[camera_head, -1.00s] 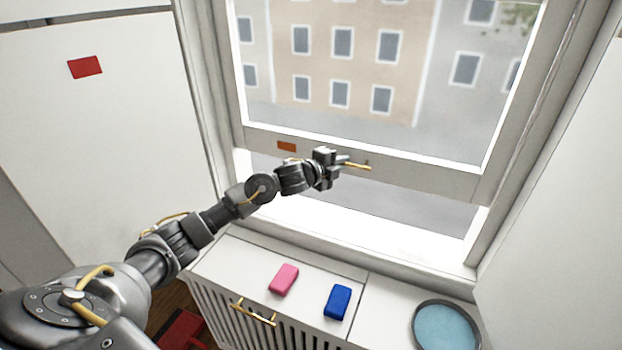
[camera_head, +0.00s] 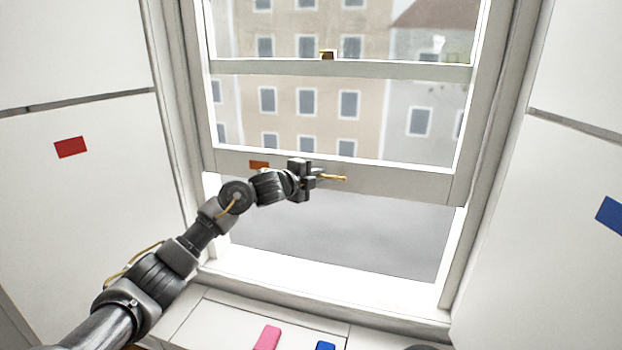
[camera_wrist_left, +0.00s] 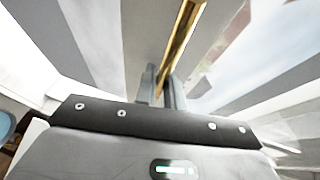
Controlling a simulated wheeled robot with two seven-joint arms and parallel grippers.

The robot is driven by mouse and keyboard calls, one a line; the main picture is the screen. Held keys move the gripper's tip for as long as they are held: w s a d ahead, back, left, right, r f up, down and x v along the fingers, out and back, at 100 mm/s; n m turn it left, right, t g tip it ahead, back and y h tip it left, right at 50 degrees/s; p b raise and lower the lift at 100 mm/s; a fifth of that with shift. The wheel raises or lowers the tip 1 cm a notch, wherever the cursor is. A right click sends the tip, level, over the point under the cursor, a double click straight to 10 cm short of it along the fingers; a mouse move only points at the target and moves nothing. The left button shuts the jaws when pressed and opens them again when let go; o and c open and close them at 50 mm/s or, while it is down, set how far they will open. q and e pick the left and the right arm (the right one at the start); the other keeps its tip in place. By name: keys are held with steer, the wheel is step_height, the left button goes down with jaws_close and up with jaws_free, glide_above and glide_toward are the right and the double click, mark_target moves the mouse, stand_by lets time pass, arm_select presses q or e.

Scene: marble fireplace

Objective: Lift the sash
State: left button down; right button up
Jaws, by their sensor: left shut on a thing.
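The sash (camera_head: 400,182) is a light grey window frame with a wide bottom rail, raised partway with an open gap between it and the sill. A brass handle (camera_head: 334,178) sticks out from the bottom rail. My left gripper (camera_head: 316,177) is shut on the brass handle, in front of the rail. In the left wrist view the brass bar (camera_wrist_left: 184,40) runs up from between the two fingers (camera_wrist_left: 164,88). The fingers hide part of the handle. My right gripper is not in view.
The white sill (camera_head: 330,281) lies below the gap. Pink (camera_head: 267,338) and blue (camera_head: 325,346) blocks sit on the cabinet top (camera_head: 230,318). An orange patch (camera_head: 259,165) is on the rail. A crossbar (camera_head: 400,70) with a small brass piece (camera_head: 328,54) is higher up.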

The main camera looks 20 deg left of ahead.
arm_select(q)
steer(key=shift+d+r, duration=0.1)
steer(key=shift+r, duration=0.1)
steer(key=c, duration=1.8)
jaws_free()
steer(key=shift+o, duration=0.2)
steer(key=shift+w+d+f, duration=0.15)
steer(key=shift+s, duration=0.2)
steer(key=b+v, duration=0.3)
steer(key=v, duration=0.7)
steer(key=shift+s+b, duration=0.15)
steer(key=shift+b, duration=0.2)
